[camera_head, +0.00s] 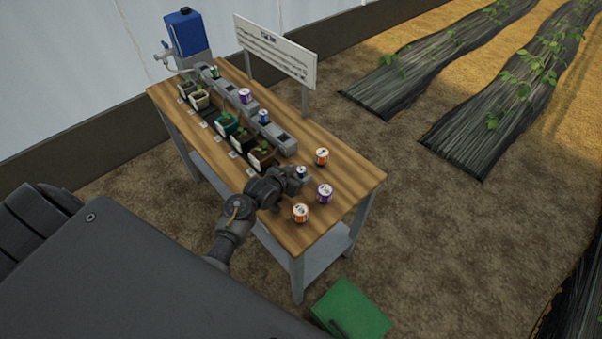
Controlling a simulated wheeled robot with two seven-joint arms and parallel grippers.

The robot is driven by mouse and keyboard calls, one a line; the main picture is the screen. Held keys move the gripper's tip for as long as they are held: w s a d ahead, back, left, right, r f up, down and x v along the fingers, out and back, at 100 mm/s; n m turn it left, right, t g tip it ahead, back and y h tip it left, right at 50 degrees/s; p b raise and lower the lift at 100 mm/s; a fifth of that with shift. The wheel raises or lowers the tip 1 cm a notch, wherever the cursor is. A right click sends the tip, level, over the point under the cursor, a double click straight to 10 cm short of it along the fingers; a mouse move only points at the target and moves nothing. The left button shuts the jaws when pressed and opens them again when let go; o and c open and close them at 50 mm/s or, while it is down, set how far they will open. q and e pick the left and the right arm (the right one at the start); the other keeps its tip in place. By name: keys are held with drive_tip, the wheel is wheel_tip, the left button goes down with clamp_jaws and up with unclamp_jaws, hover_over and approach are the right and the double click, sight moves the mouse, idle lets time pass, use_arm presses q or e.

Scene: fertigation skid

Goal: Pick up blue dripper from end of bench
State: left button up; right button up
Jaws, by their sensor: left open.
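A small white-and-blue dripper (301,172) stands on the wooden bench (345,181) toward its near end. My left gripper (295,179) reaches over the bench from the left, open, with its fingertips right at this dripper. I cannot tell whether the fingers touch it, and its lower part is partly hidden. Another blue-marked dripper (263,117) sits in the grey block row (279,137) farther back. My right gripper is not in view.
Orange-marked drippers (322,156) and (301,213) and a purple-marked dripper (324,193) stand close around the gripper. Potted seedlings (261,157) line the bench's left side. A green box (351,308) is on the ground.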

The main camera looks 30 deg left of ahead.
use_arm(q)
drive_tip(key=shift+x, duration=1.2)
drive_tip(key=shift+s, duration=0.1)
drive_tip(key=shift+c, duration=0.5)
drive_tip(key=c, duration=0.9)
drive_tip(key=shift+c, duration=0.2)
